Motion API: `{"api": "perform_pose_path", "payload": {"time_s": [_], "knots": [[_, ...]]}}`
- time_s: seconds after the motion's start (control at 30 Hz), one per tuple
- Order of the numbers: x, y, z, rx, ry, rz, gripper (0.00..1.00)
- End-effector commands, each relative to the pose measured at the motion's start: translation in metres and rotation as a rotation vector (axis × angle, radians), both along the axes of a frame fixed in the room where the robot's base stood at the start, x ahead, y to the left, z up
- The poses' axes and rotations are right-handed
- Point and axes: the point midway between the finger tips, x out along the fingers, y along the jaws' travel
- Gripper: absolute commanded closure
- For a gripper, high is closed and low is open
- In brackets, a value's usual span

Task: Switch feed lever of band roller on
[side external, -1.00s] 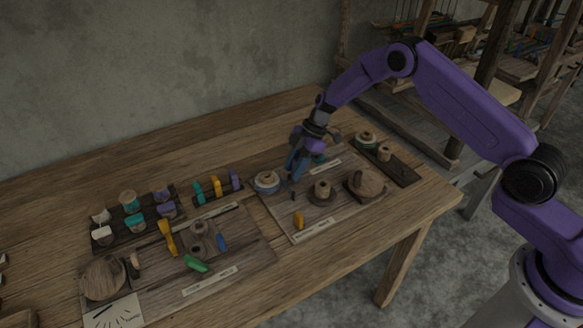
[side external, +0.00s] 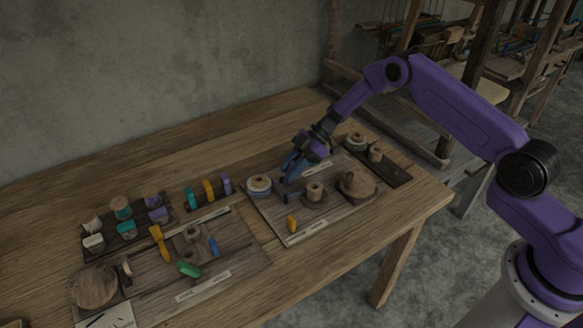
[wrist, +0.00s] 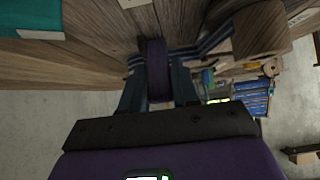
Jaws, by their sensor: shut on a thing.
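My gripper (side external: 289,174) is tilted low over the back of the right-hand wooden board (side external: 283,231). In the wrist view its two blue fingers (wrist: 158,82) are shut on a dark purple handle (wrist: 157,60), one finger on each side. The handle's base is hidden, and in the side view the gripper covers it. I cannot tell from its look alone whether it is the feed lever. In front of the gripper stands a wooden spool on a round base (side external: 314,192). An orange lever (side external: 292,223) stands at the board's front. The board's labels are too small to read.
A banded spool (side external: 258,185) stands close to the gripper's left, and a round wooden disc (side external: 358,185) to its right. A dark tray (side external: 397,174) with spools lies behind at right. The left board (side external: 150,284) carries yellow, blue and green levers. The table's back left is clear.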

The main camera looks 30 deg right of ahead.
Motion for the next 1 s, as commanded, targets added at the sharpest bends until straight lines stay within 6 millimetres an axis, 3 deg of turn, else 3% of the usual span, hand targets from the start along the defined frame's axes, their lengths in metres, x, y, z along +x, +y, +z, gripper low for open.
{"api": "perform_pose_path", "payload": {"time_s": [0.13,0.17,0.2,0.63,1.0], "knots": [[0.0,-0.001,0.0,0.0,0.001,-0.003,1.0],[0.0,-0.001,0.0,0.0,0.001,-0.003,0.64],[0.0,-0.001,0.0,0.0,0.001,-0.003,0.51],[0.001,-0.006,0.005,-0.001,-0.001,-0.002,0.49],[0.001,-0.058,0.05,0.0,-0.003,-0.004,0.49]]}}
